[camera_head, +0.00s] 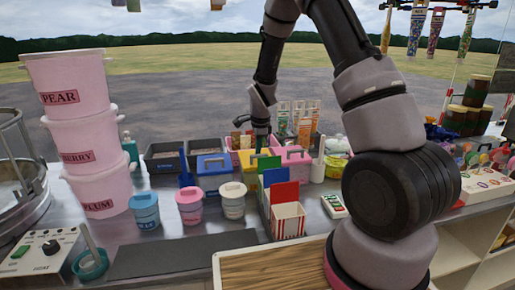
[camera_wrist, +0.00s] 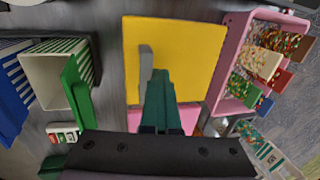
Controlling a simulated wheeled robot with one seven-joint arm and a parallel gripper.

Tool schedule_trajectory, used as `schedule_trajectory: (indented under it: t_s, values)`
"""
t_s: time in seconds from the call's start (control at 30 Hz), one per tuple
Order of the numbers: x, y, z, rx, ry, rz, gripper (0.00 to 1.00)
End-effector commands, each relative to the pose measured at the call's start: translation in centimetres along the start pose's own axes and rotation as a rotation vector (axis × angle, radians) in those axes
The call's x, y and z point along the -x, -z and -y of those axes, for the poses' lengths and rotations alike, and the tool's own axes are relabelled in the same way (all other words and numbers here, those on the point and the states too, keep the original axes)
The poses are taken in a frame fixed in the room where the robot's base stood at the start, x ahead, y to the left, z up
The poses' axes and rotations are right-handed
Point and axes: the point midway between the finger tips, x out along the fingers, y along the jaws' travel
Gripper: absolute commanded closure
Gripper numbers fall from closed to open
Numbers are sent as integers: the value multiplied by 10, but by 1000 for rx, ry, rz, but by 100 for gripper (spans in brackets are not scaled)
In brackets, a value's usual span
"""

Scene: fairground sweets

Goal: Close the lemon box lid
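The box with a yellow lid (camera_head: 252,158), which I take for the lemon box, stands among the lidded boxes in the middle of the counter. In the wrist view the yellow lid (camera_wrist: 192,55) is a broad flat square facing the camera, with a grey handle bar (camera_wrist: 146,66) near its left side. My gripper (camera_head: 262,143) is just above and behind this box in the head view. Its dark green fingers (camera_wrist: 159,82) lie together over the lid, beside the handle. They look shut with nothing between them. I cannot tell whether they touch the lid, and its hinge is hidden.
A blue-lidded box (camera_head: 213,166) stands left and a pink-lidded box (camera_head: 293,161) right. A pink rack of sprinkle tubes (camera_wrist: 228,85) is close beside the lid. A striped carton (camera_head: 288,222) and coloured cards (camera_head: 284,195) stand in front. Pink tubs (camera_head: 80,130) stack at left.

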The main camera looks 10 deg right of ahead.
Motion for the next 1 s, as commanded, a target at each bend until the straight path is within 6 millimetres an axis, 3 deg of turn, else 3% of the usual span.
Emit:
schedule_trajectory:
  t_s: [0.03, 0.27, 0.3, 0.33, 0.47, 0.83, 0.9, 1.0]
  values:
    - [-12, 1, -21, -2, -48, -7, 100]
    - [-12, 0, -23, -2, -51, -6, 99]
    - [-12, 0, -23, -2, -51, -6, 84]
    - [-12, 0, -23, -2, -51, -6, 81]
    - [-11, -1, -22, -1, -50, -5, 81]
    - [44, -3, -7, 2, -41, -2, 80]
    - [56, -3, -4, 2, -39, -1, 50]
    - [71, -2, 1, 0, -36, -2, 50]
